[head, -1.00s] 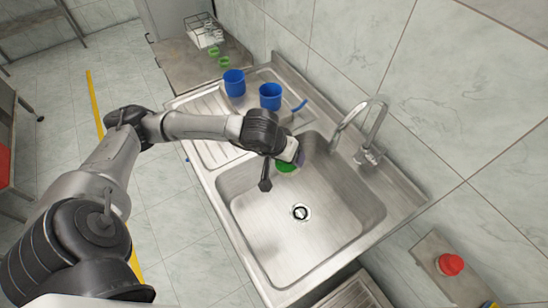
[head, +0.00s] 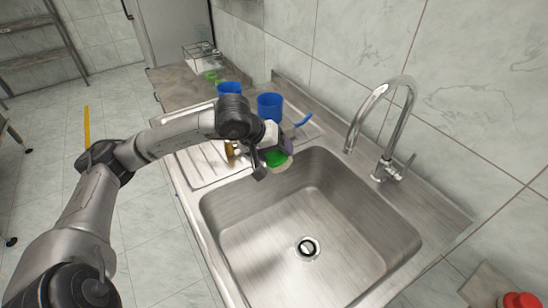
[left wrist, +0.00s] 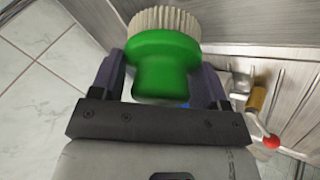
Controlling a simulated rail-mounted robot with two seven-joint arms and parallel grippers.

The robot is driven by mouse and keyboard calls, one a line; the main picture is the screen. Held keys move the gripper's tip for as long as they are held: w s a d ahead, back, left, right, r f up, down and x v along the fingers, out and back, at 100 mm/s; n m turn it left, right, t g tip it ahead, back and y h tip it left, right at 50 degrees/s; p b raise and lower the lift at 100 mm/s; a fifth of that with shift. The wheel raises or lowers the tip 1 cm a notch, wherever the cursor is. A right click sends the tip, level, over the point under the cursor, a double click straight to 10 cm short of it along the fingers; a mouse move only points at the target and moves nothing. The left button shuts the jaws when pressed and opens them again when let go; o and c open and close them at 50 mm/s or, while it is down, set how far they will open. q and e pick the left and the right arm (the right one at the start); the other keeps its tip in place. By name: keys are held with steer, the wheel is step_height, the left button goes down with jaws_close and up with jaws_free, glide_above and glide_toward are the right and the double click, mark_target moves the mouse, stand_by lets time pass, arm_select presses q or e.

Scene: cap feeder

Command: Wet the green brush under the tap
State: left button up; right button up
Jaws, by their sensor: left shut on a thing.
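My left gripper (head: 276,143) is shut on the green brush (head: 277,158), above the back left part of the sink basin (head: 265,240). In the left wrist view the green brush (left wrist: 160,58) sits between the two fingers, its pale bristles (left wrist: 165,20) pointing away from the gripper. The chrome tap (head: 383,105) stands on the sink's right side, its spout arching over toward the basin. The brush is to the left of the spout and apart from it. I see no water running. My right gripper is not in view.
Two blue cups (head: 270,106) stand behind the basin, with a blue-handled item (head: 303,120) beside them. A wooden-handled thing with a red ball (left wrist: 271,141) shows in the left wrist view. A red object (head: 519,300) is at the lower right. The basin is empty around its drain (head: 307,248).

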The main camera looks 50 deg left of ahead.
arm_select(q)
steer(key=shift+w+d+p, duration=0.45)
steer(key=shift+d+p, duration=0.1)
steer(key=shift+p, duration=0.25)
steer(key=shift+w+d+f+p, duration=0.15)
steer(key=shift+w+d+p, duration=0.35)
steer(key=shift+d, duration=0.15)
steer(key=shift+w+d+f+p, duration=0.15)
steer(key=shift+w+d+p, duration=0.35)
steer(key=shift+d, duration=0.1)
steer(key=w+d+f+p, duration=0.1)
steer(key=w+d+f, duration=0.1)
steer(key=w+d, duration=0.3)
steer(key=shift+w+d, duration=0.4)
steer(key=shift+d, duration=0.7)
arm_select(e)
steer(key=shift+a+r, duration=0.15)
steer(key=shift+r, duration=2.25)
arm_select(q)
steer(key=shift+f, duration=0.1)
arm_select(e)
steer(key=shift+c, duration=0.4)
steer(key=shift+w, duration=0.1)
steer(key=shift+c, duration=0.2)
